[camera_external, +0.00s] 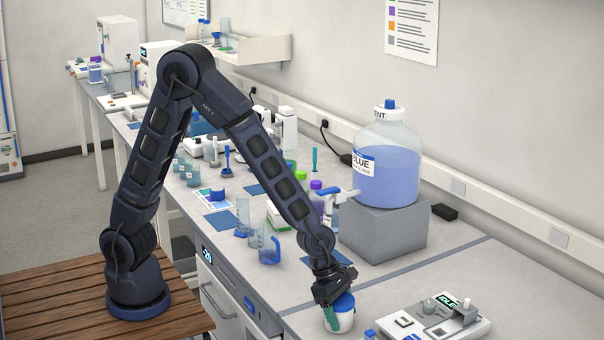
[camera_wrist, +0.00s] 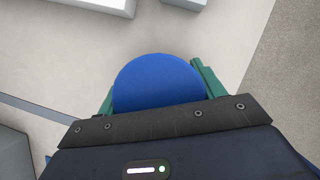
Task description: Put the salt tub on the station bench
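The salt tub (camera_external: 346,321) is a small white tub with a blue lid, at the lower middle of the external view. Its round blue lid (camera_wrist: 158,84) fills the middle of the wrist view. My gripper (camera_external: 338,305) points down over the tub, with green fingers on opposite sides of it. The fingers look closed against its sides, partly below the lid. The tub looks upright. It is at or just above the pale bench top (camera_external: 300,322); I cannot tell if it touches. Its underside is hidden.
A device with an IDLE display (camera_external: 434,318) stands right of the tub. A blue-capped item (camera_external: 370,335) is close by. Bare bench lies between tub and block.

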